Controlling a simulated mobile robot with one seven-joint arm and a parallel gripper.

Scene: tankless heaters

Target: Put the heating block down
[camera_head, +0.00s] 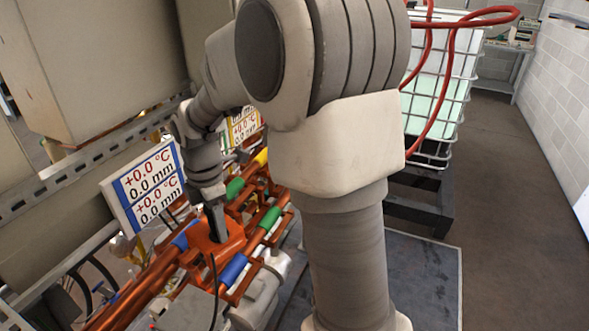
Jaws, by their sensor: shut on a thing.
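My gripper (217,222) points down at the orange heating block (215,240) and is shut on it. The block sits among the orange pipes at lower left, and a dark cable hangs in front of it. I cannot tell whether the block rests on the pipes or is held just above them. My own arm covers the middle of the view and hides part of the pipe rack.
A display panel (148,190) with temperature and millimetre readings stands left of the block. Blue, green and yellow sleeves surround the pipes. A caged tank (440,90) with red hoses stands at the back right. The floor (515,200) at right is clear.

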